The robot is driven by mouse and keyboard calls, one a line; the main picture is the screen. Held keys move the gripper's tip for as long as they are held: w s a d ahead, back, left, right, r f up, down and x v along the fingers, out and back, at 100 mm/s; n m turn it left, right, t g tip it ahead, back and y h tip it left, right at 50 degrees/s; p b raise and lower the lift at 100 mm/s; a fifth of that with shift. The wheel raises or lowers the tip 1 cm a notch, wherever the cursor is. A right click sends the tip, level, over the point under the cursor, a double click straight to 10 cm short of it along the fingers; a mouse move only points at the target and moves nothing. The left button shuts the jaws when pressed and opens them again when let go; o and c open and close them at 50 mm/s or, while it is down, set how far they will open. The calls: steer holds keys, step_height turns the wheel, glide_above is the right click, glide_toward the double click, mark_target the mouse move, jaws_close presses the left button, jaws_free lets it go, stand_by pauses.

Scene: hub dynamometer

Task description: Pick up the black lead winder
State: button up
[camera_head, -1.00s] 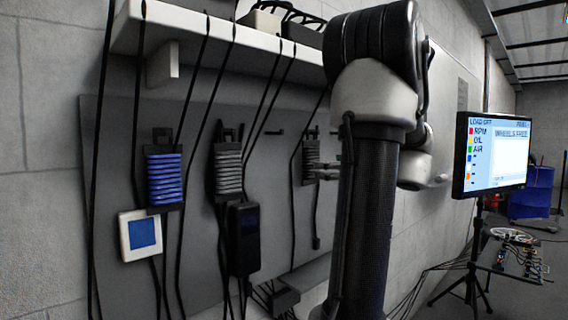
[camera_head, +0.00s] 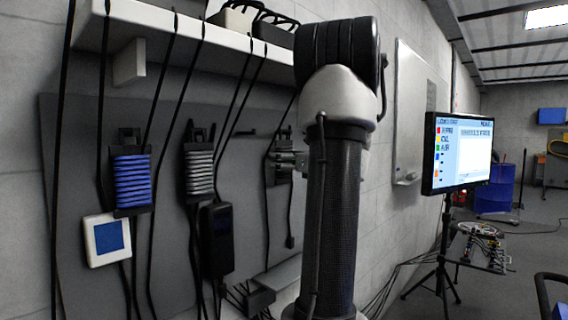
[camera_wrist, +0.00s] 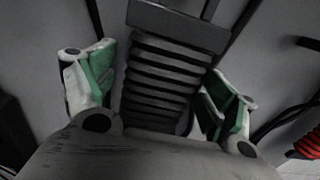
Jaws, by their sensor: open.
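The black lead winder (camera_head: 284,172) hangs on the grey wall panel, right of the other winders. In the head view it is small and partly covered by my gripper (camera_head: 290,160). In the wrist view the black winder (camera_wrist: 160,82) fills the middle, with dark ribbed wraps of lead under a flat dark top plate. My gripper (camera_wrist: 163,88) is open, with one green-and-white finger on each side of the wraps. I cannot tell whether either finger touches it. The winder's lower end is hidden behind the gripper body in the wrist view.
A blue winder (camera_head: 131,180) and a grey winder (camera_head: 199,174) hang to the left, above a white box (camera_head: 106,240) and a black box (camera_head: 217,240). Black cables hang from the shelf (camera_head: 190,45). A monitor (camera_head: 460,153) stands right. A red coil (camera_wrist: 308,143) shows at the wrist view's edge.

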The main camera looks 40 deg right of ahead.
steer(key=c, duration=1.2)
steer(key=shift+r, duration=0.2)
steer(key=shift+c, duration=0.2)
